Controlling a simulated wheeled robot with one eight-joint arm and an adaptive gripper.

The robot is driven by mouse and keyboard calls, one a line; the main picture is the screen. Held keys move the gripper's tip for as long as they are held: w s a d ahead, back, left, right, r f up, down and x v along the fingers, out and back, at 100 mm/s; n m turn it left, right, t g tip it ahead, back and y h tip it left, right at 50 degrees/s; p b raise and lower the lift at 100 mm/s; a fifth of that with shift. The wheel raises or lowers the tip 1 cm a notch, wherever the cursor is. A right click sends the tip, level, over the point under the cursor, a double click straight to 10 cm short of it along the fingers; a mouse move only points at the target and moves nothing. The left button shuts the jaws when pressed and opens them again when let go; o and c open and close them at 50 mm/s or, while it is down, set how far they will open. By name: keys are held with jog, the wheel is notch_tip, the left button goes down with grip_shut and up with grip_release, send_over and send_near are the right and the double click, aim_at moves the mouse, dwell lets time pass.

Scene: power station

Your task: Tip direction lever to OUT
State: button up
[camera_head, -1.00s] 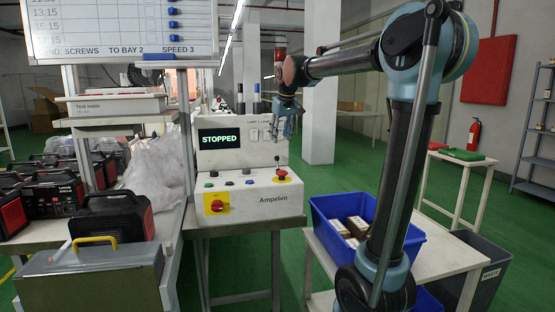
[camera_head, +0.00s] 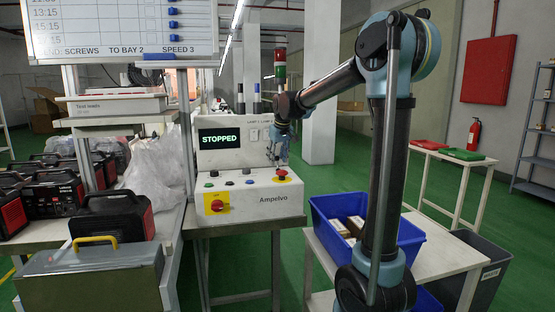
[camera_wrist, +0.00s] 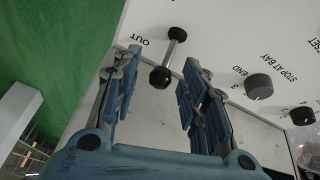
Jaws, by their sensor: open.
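The direction lever (camera_wrist: 172,54) shows in the wrist view as a bright metal rod with a black ball knob (camera_wrist: 160,77) and a black end higher up. It stands on the white panel (camera_wrist: 225,35), with the word OUT to its left. In the head view my gripper hides the lever or it is too small to make out. My gripper (camera_wrist: 158,65) is open, with one blue finger on each side of the knob in the picture. I cannot tell whether either finger touches it. In the head view my gripper (camera_head: 281,152) is over the right side of the control box (camera_head: 255,204).
A dark selector knob (camera_wrist: 258,87) marked END and STOP AT BAY is right of my fingers. The box carries a red emergency button (camera_head: 282,172), a red rotary switch (camera_head: 217,206) and a screen reading STOPPED (camera_head: 219,139). A blue bin (camera_head: 323,206) stands to the right.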

grip_shut()
jog(key=shift+s, duration=0.15)
jog(key=s+t, duration=0.1)
jog(key=t, duration=0.1)
jog(key=s+d+t+y, duration=0.1)
jog(key=t, duration=0.2)
jog(key=shift+s, duration=0.4)
jog(key=shift+s+d+f+t+y, duration=0.2)
jog(key=shift+s+t+y, duration=0.35)
jog(key=shift+t, duration=0.5)
jog(key=shift+s+d+f+t+y, duration=0.2)
jog(key=shift+s+t+y, duration=0.3)
jog(key=shift+t, duration=0.55)
jog(key=shift+s, duration=0.1)
